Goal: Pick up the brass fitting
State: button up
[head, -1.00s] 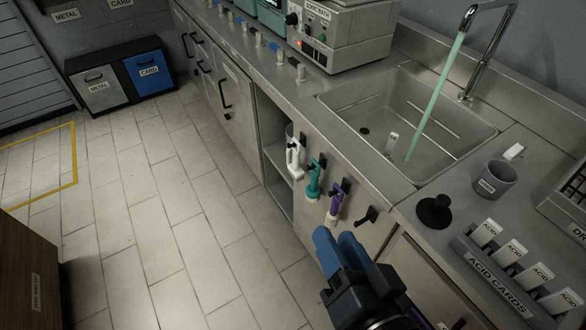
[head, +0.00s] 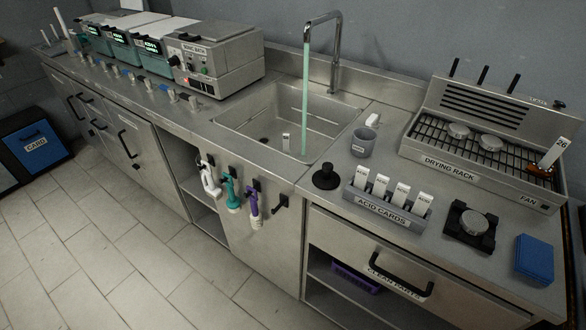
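I cannot make out a clearly brass-coloured fitting. Two round grey pieces (head: 474,137) lie on the drying rack's grid (head: 430,133). Another round grey piece (head: 473,222) sits on a small black stand (head: 455,233) on the counter. A small orange-brown thing (head: 539,171) is at the rack's right end, below a tag marked 26; its shape is too small to tell. My gripper is not in view.
A greenish stream (head: 306,95) runs from the tap into the sink (head: 245,118). A grey cup (head: 362,143), a black plunger-like knob (head: 325,177), an acid cards holder (head: 382,208) and a blue block (head: 534,259) stand on the counter.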

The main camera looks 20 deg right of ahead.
aim_at(286, 137)
jog(key=k+z, duration=0.2)
jog(key=z, duration=0.95)
jog(key=i+j, duration=0.1)
jog(key=j, duration=0.3)
jog(key=i+j, duration=0.15)
jog(key=j, duration=0.25)
jog(key=i+j+z, duration=0.1)
jog(key=j, duration=0.35)
jog(key=i+j, duration=0.1)
jog(key=j, duration=0.3)
jog(key=i+j+z, duration=0.1)
jog(key=j, duration=0.3)
